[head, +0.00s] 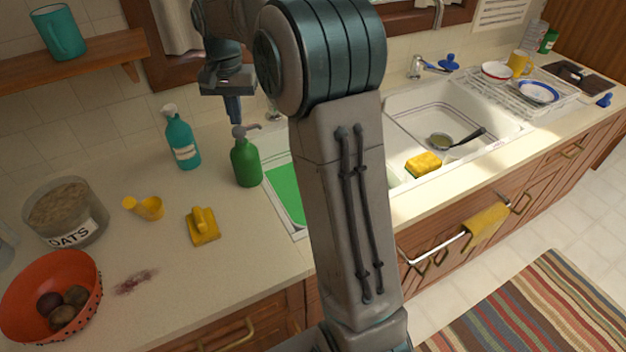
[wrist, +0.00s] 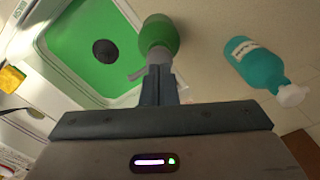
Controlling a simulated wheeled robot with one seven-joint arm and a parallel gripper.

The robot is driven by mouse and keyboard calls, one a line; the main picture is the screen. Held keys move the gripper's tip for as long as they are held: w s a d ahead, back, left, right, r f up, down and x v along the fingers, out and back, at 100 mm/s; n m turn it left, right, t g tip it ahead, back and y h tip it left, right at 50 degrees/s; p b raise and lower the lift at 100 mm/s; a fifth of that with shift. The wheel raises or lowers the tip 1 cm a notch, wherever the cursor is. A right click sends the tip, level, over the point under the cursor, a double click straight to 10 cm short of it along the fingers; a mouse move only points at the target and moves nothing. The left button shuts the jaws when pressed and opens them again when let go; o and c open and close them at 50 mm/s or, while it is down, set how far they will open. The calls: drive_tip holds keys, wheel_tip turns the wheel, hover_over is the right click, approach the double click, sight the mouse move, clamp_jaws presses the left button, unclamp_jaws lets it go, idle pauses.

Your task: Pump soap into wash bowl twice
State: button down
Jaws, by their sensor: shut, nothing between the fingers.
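A green soap bottle (head: 246,163) with a grey pump top (head: 241,131) stands upright on the counter, just left of the green wash bowl (head: 287,188). Its spout points right, toward the bowl. My gripper (head: 235,120) is shut and empty, pointing down directly at the pump top. I cannot tell whether the fingertips touch it. In the wrist view, the shut fingers (wrist: 158,88) cover part of the pump, with the green bottle (wrist: 158,36) beyond them. The bowl (wrist: 70,45) shows a dark round drain there. My arm hides the bowl's right part in the head view.
A teal bottle (head: 182,142) stands left of the soap. A yellow scoop (head: 145,208), a yellow brush (head: 203,226), an oats container (head: 66,212) and an orange bowl (head: 85,268) are farther left.

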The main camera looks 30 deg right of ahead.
drive_tip(key=shift+r, duration=0.1)
wheel_tip(320, 180, up, 6)
drive_tip(key=p, duration=0.5)
idle(0.6)
drive_tip(key=s+f+n+t, duration=0.1)
drive_tip(key=s+n, duration=0.2)
drive_tip(key=s, duration=1.1)
drive_tip(key=s+f+n+t, duration=0.2)
drive_tip(key=s+n, duration=0.1)
drive_tip(key=s, duration=1.1)
drive_tip(key=shift+t, duration=0.3)
drive_tip(key=shift+f, duration=0.1)
